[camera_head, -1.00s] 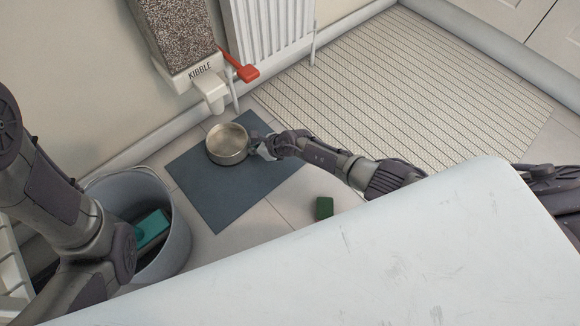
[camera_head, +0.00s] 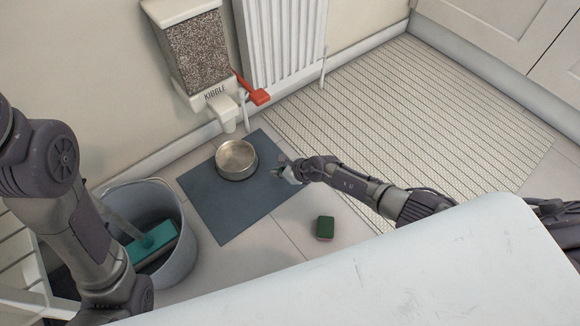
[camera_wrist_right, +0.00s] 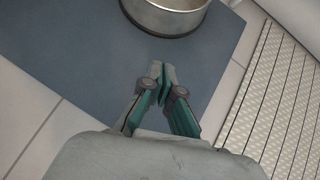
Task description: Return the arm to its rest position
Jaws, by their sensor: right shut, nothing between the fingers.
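My right arm reaches in from the right in the head view. Its gripper (camera_head: 281,172) is over the right edge of the dark blue mat (camera_head: 233,215), shut and empty. A metal bowl (camera_head: 236,160) stands upright on the mat, to the left of the gripper with a gap between them. In the right wrist view the fingertips (camera_wrist_right: 163,72) are together, and the bowl (camera_wrist_right: 168,18) is beyond them at the top. My left arm shows at the left of the head view, but its gripper is not in view.
A kibble dispenser (camera_head: 197,52) with a red lever (camera_head: 260,97) hangs on the wall beside a radiator (camera_head: 284,40). A grey bucket (camera_head: 183,255) holds a teal mop head (camera_head: 153,243). A ribbed mat (camera_head: 430,110) lies at right.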

